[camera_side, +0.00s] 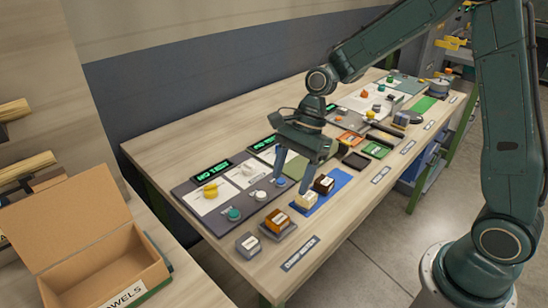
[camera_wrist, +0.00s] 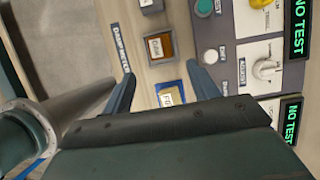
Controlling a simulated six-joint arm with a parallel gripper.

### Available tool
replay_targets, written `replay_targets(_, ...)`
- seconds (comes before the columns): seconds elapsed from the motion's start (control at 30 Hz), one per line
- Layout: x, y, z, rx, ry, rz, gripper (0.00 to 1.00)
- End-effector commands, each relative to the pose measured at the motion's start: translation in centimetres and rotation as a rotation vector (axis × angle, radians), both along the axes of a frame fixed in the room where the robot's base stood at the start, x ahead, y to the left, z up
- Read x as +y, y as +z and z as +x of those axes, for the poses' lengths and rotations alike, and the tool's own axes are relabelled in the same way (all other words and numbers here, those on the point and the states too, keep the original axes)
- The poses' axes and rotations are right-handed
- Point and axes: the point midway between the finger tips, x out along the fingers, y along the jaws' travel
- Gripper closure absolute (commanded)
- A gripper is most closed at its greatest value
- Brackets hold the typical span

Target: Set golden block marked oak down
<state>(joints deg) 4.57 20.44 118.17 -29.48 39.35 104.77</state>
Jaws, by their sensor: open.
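The golden-brown block marked oak (camera_side: 277,217) sits on a small grey pad (camera_side: 290,232) near the front of the table. In the wrist view the block (camera_wrist: 158,46) shows its label, just beyond my fingertips. My gripper (camera_side: 294,188) is open and points down, a little behind and to the right of the oak block. In the wrist view my gripper (camera_wrist: 160,72) has its fingers spread with nothing visibly held. A pale labelled block (camera_side: 306,201) sits on a blue mat (camera_side: 336,180); its near part is hidden by my gripper in the wrist view.
A dark brown block (camera_side: 324,184) also sits on the blue mat. A grey block (camera_side: 249,244) stands left of the oak block. A dark panel with knobs (camera_side: 218,222) lies behind. An open cardboard box (camera_side: 85,225) stands at left.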

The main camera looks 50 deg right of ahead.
Motion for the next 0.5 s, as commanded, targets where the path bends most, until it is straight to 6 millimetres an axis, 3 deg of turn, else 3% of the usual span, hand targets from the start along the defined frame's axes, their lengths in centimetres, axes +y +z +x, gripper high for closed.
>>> replay_targets(0.2,-0.7,1.7,0.0,-0.001,0.001,0.0,0.41)
replay_targets(0.5,-0.8,2.0,0.0,0.0,0.001,-0.001,0.41)
